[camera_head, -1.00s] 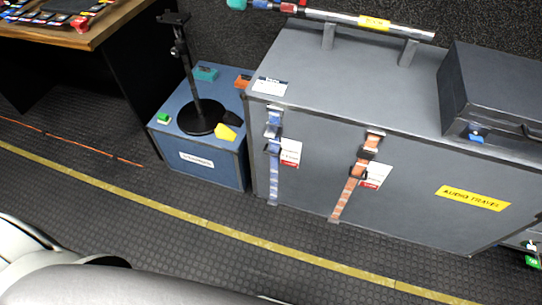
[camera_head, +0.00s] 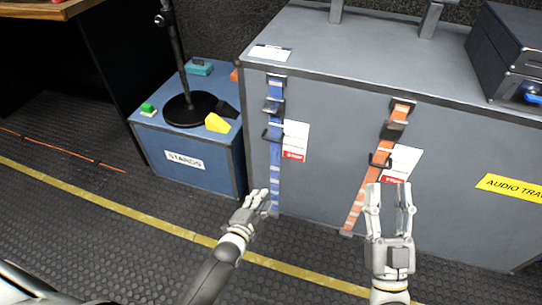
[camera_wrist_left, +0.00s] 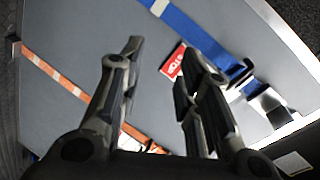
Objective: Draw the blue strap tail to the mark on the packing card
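The blue strap (camera_head: 275,160) hangs down the front of the grey case through metal buckles, its striped tail (camera_head: 275,196) near the floor. The packing card (camera_head: 295,141), white with a red lower band, is right beside it. My left gripper (camera_head: 258,193) is at the tail's lower end in the head view, seemingly in front of it; contact is unclear. In the left wrist view my left gripper (camera_wrist_left: 163,52) has its fingers apart and nothing between them; the blue strap (camera_wrist_left: 190,32) is beyond them. My right gripper (camera_head: 389,187) is open and empty before the orange strap (camera_head: 359,196).
The grey case (camera_head: 330,75) bears a black box (camera_head: 515,50) and a second card (camera_head: 401,161) beside the orange strap. The blue stands box (camera_head: 215,165), with a black stand (camera_head: 188,105), is at left. The floor (camera_head: 90,240) in front is clear.

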